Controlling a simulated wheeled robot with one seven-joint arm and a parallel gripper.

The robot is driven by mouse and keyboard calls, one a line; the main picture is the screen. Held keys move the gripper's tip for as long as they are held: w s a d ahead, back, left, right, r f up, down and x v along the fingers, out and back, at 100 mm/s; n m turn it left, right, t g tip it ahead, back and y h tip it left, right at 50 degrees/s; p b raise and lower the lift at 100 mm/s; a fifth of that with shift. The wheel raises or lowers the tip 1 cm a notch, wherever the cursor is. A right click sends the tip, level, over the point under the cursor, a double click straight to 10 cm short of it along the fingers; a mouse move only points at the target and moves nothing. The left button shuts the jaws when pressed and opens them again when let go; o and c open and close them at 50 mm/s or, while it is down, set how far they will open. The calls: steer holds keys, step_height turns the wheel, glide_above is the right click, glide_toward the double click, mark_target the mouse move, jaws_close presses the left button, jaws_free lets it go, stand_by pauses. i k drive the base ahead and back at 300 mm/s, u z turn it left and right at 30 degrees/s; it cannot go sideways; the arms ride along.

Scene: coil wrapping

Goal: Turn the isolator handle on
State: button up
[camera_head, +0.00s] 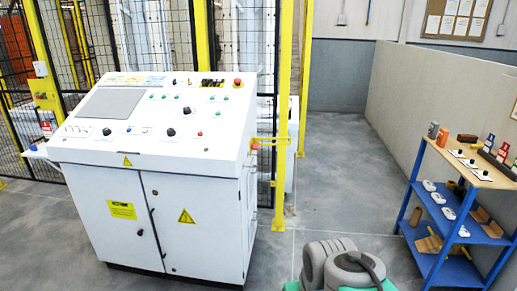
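A white control console (155,170) stands left of centre, with a sloped panel of knobs, buttons and lamps. A small red and yellow fitting (255,147) sticks out from the console's right side, near the upper edge. It may be the isolator handle, but it is too small to be sure, and I cannot tell its on or off position. My gripper is not in view, and nothing is seen touching the console.
Yellow posts (284,120) and black mesh fencing (105,50) stand behind and beside the console. A blue shelf unit (470,205) with small parts stands at the right, before a low grey partition (430,100). Grey floor (335,190) between console and shelf is clear.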

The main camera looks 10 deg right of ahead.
mark_target(254, 146)
steer(key=z, duration=1)
steer(key=i, duration=3.65)
steer(key=u, duration=4.55)
